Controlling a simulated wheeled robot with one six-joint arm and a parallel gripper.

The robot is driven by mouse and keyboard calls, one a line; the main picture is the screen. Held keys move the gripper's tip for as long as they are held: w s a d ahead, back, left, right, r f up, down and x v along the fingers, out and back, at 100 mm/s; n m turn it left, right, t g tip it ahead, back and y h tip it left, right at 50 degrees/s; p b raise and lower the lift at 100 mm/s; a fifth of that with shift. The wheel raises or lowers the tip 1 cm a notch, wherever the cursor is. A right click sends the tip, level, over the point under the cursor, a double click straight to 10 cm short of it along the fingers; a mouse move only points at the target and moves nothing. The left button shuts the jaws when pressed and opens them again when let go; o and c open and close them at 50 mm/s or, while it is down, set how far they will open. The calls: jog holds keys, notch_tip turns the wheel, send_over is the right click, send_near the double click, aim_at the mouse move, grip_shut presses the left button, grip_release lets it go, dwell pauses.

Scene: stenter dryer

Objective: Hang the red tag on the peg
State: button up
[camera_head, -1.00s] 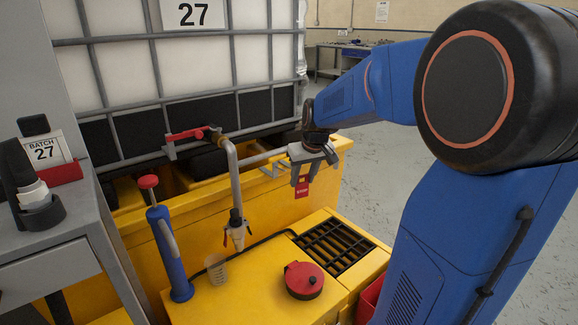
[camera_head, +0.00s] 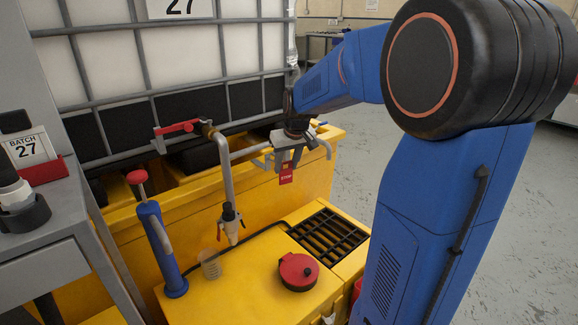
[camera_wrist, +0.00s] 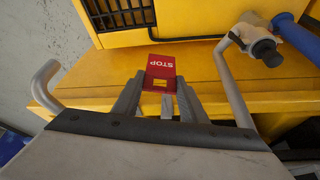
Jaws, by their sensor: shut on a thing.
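The red tag (camera_head: 286,176), lettered STOP, hangs below my gripper (camera_head: 288,160) in the head view. In the wrist view, the tag (camera_wrist: 160,72) lies at the tips of my gripper (camera_wrist: 160,105), which is shut on its edge. The tag is over the yellow unit and clear of its top. A grey bent bar (camera_head: 325,148) shows just right of my gripper, and its curved end (camera_wrist: 44,78) shows at the left of the wrist view. My gripper hides part of it. I cannot tell for sure which part is the peg.
A grey pipe (camera_head: 227,180) with a nozzle stands left of my gripper. A red valve handle (camera_head: 180,128) is on the tank. Below are a black grate (camera_head: 330,236), a red lid (camera_head: 298,271), a clear cup (camera_head: 210,265) and a blue-handled tool (camera_head: 163,250).

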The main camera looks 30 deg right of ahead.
jog(key=shift+w+a+f, duration=0.1)
jog(key=shift+w+a, duration=0.1)
jog(key=shift+w, duration=0.75)
jog(key=shift+w+a+f, duration=0.1)
jog(key=shift+w+a, duration=0.05)
jog(key=shift+w, duration=0.75)
jog(key=shift+w+a, duration=0.2)
jog(key=shift+w, duration=0.75)
jog(key=shift+w+a+f, duration=0.1)
jog(key=shift+w+f, duration=0.25)
jog(key=shift+w, duration=0.2)
jog(key=o, duration=1.1)
